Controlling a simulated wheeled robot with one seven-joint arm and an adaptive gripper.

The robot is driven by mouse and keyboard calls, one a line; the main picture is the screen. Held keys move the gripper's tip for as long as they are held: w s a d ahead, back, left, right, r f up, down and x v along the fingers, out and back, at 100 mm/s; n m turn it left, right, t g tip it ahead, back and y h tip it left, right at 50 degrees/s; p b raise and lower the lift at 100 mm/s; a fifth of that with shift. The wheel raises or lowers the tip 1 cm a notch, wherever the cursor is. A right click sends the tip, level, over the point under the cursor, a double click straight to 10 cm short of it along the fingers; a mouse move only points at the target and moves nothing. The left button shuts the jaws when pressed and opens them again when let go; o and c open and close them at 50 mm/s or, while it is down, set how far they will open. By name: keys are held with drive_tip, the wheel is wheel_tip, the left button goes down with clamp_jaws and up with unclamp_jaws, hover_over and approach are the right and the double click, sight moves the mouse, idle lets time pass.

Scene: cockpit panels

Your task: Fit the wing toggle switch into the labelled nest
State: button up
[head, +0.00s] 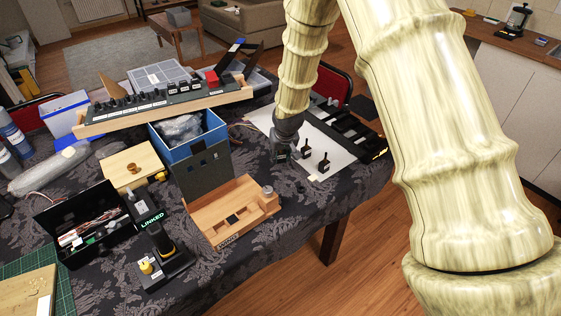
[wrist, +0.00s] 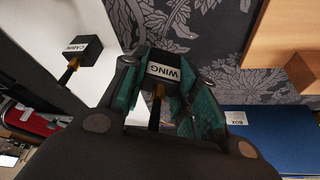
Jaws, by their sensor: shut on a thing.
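The wing toggle switch (wrist: 172,66), a black block with a white WING label and a thin lever, is between my gripper's fingers in the wrist view. My gripper (wrist: 165,100) is shut on it, with a green-lined finger on each side. In the head view my gripper (head: 281,156) is low over the near edge of the white sheet, right of the wooden fixture. The wooden fixture (head: 217,210) has dark square openings and a front label (head: 228,241) too small to read surely. Part of a wooden piece shows in the wrist view (wrist: 275,45). I cannot tell whether the switch touches the table.
Two black toggle switches (head: 305,149) (head: 323,163) stand on the white sheet (head: 340,157); one reads CABIN (wrist: 83,51). A tall dark panel (head: 202,172) and blue box (head: 158,137) stand behind the fixture. Patterned cloth lies clear between gripper and fixture.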

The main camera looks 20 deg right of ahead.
sight(281, 159)
drive_tip(key=shift+f+p, duration=0.35)
drive_tip(key=shift+f, duration=1.7)
drive_tip(key=shift+s+f, duration=0.1)
drive_tip(key=shift+f, duration=0.05)
drive_tip(key=o, duration=1)
drive_tip(key=b+v, duration=0.1)
drive_tip(key=v, duration=1.1)
